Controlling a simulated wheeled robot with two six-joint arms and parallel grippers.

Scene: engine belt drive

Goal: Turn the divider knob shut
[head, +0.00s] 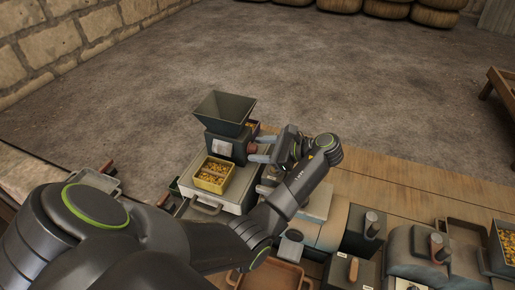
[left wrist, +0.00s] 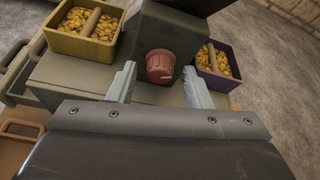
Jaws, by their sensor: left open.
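The divider knob (left wrist: 160,66) is a ribbed reddish-brown knob on the dark machine body under a funnel-shaped hopper (head: 224,106). In the left wrist view it sits between the fingertips of my left gripper (left wrist: 158,84). The jaws are open, with a gap on both sides of the knob. In the head view my left gripper (head: 259,148) points left at the hopper machine's side (head: 231,149), close to it. I cannot make out the knob in the head view. My right gripper is not in view.
A yellow bin (head: 212,174) of yellow pieces stands in front of the hopper, with a divider bar across it. A purple bin (left wrist: 216,70) of similar pieces stands on the other side. Dark machines with knobs (head: 371,224) and a brown tray (head: 272,275) crowd the bench's near side.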

